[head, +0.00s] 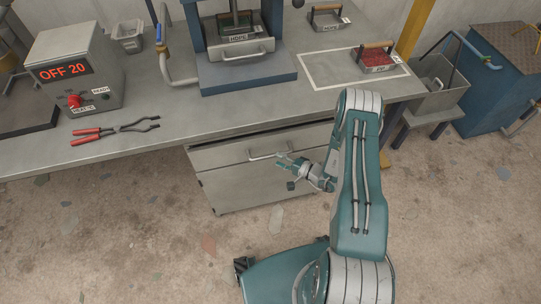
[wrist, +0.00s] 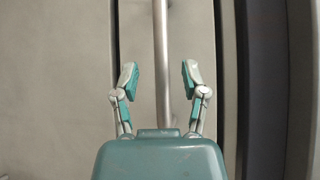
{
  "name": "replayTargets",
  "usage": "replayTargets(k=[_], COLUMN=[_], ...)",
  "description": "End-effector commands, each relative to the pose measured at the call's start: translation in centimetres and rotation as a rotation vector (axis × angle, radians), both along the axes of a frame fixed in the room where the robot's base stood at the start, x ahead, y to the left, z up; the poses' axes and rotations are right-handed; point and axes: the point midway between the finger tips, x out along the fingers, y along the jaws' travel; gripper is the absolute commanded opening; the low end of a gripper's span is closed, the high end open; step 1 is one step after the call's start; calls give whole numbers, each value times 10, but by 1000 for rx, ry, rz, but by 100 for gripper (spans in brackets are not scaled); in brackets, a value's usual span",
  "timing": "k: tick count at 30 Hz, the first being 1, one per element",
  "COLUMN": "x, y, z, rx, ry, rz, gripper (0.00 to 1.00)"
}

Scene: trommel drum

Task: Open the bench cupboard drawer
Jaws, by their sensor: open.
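The grey bench cupboard (head: 245,192) stands under the workbench. Its drawer front (head: 218,156) is at the top, carries a pale bar handle (head: 268,152), and looks flush with the panel below. My gripper (head: 286,167) is in front of the drawer, close to the right part of the handle. In the wrist view the handle (wrist: 161,50) runs upright through the picture, between the two spread fingertips of my gripper (wrist: 160,76). Neither finger appears to touch the bar.
The workbench top (head: 180,118) overhangs the cupboard. On it are a control box (head: 75,72), red-handled pliers (head: 115,131), a blue press (head: 245,75) and a red-filled tray (head: 376,62). A metal bin (head: 440,85) stands right. The floor left of the cupboard is clear.

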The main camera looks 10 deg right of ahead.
Motion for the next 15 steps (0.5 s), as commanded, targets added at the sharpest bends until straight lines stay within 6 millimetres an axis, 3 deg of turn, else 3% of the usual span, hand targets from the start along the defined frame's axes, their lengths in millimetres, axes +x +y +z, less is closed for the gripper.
replayTargets(k=[6, 15], x=[22, 29], y=[24, 30], z=[-4, -5], rx=[-1, 1], ry=[0, 1], rz=[3, 0], gripper=[57, 57])
